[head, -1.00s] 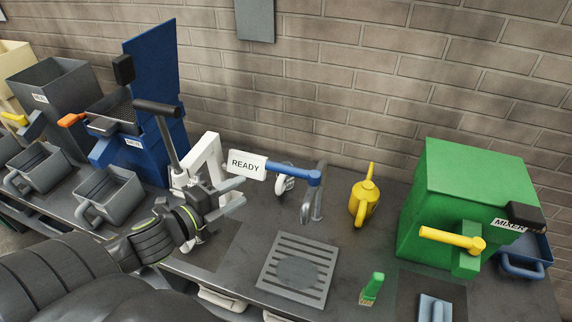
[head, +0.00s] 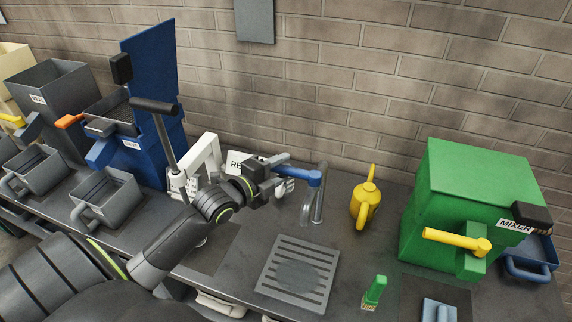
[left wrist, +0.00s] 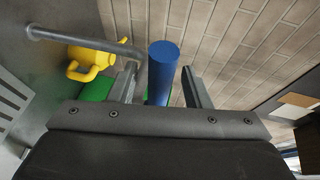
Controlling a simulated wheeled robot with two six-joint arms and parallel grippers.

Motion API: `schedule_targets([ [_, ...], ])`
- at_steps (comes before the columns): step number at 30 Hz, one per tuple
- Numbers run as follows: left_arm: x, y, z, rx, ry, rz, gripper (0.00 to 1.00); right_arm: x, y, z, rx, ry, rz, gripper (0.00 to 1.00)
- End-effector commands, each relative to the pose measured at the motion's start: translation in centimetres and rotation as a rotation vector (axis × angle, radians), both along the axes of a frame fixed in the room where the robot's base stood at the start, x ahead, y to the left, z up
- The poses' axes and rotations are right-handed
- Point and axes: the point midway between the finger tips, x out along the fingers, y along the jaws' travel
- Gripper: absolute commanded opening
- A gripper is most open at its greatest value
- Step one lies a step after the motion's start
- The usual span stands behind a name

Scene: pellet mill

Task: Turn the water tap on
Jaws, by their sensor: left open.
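The water tap (head: 321,200) is a grey bent pipe standing behind the drain grate, with a blue lever (head: 314,178) at its top reaching left. My left gripper (head: 288,174) is open at the left end of the lever. In the left wrist view the blue lever (left wrist: 162,75) shows end-on between the two open fingers (left wrist: 160,88), with a gap visible on the right; I cannot tell whether the left finger touches it. The grey tap pipe (left wrist: 88,40) runs across at upper left there. My right gripper is not in view.
A yellow can (head: 364,206) stands right of the tap. A slotted drain grate (head: 272,285) lies in front. The green mixer (head: 470,190) is at the right, a small green-handled item (head: 376,288) before it. A READY sign (head: 235,162) is partly hidden behind my arm.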

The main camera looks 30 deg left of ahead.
Motion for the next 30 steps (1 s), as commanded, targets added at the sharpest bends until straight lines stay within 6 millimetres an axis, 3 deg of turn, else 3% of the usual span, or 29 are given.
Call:
schedule_targets([
  [6,2.1,-0.3,-0.3,-0.002,-0.001,0.001,0.44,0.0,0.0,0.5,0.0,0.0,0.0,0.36],
  [17,2.6,-0.4,-0.5,0.0,0.0,0.001,0.44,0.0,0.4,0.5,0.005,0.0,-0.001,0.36],
  [27,2.5,-0.4,-0.5,0.0,0.0,0.001,0.02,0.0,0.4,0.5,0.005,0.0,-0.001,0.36],
  [30,2.5,-0.4,-0.5,0.0,0.0,0.001,0.0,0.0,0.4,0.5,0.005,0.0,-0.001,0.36],
])
